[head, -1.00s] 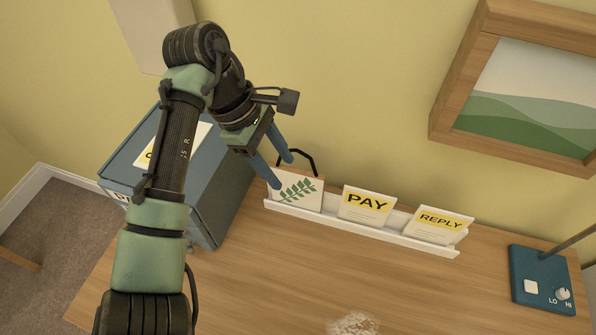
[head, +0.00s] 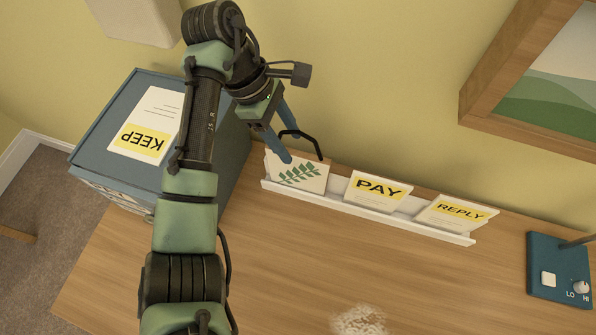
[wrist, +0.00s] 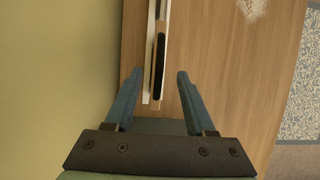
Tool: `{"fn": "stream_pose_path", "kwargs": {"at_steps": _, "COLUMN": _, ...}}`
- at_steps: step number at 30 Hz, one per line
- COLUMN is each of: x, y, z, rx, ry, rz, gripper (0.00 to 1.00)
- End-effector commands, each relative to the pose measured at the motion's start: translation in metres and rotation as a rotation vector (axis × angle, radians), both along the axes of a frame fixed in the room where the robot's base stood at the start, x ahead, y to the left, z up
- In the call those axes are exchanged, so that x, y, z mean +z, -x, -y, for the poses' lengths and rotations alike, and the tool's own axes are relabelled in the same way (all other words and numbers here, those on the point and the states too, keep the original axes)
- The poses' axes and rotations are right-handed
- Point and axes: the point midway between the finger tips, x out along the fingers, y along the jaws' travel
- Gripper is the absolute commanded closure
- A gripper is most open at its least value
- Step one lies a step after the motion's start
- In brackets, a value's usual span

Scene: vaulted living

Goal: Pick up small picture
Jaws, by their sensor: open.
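A gap shows on each side, so I see no contact.
PAY (head: 377,188) and REPLY (head: 455,213) cards stand to the right on the ledge. A blue box (head: 100,140) with a KEEP card (head: 147,125) is at left. A framed landscape (head: 540,75) hangs at right. A blue switch base (head: 556,272) sits at far right. The desk front is mostly clear.

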Motion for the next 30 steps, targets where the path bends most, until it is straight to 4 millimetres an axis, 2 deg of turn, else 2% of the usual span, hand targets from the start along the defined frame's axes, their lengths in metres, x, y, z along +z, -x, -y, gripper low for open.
{"fn": "stream_pose_path", "kwargs": {"at_steps": 10, "x": -0.043, "y": 0.002, "z": 0.015, "rx": 0.000, "ry": 0.000, "rz": -0.002, "gripper": 0.45}}
{"fn": "stream_pose_path", "kwargs": {"at_steps": 20, "x": -0.049, "y": 0.003, "z": 0.018, "rx": 0.000, "ry": 0.000, "rz": 0.000, "gripper": 0.45}}
{"fn": "stream_pose_path", "kwargs": {"at_steps": 27, "x": -0.049, "y": 0.003, "z": 0.018, "rx": -0.001, "ry": 0.000, "rz": 0.000, "gripper": 0.88}}
{"fn": "stream_pose_path", "kwargs": {"at_steps": 29, "x": -0.049, "y": 0.003, "z": 0.018, "rx": -0.001, "ry": 0.000, "rz": 0.000, "gripper": 0.99}}
{"fn": "stream_pose_path", "kwargs": {"at_steps": 30, "x": -0.048, "y": 0.003, "z": 0.018, "rx": -0.001, "ry": 0.000, "rz": 0.000, "gripper": 1.00}}
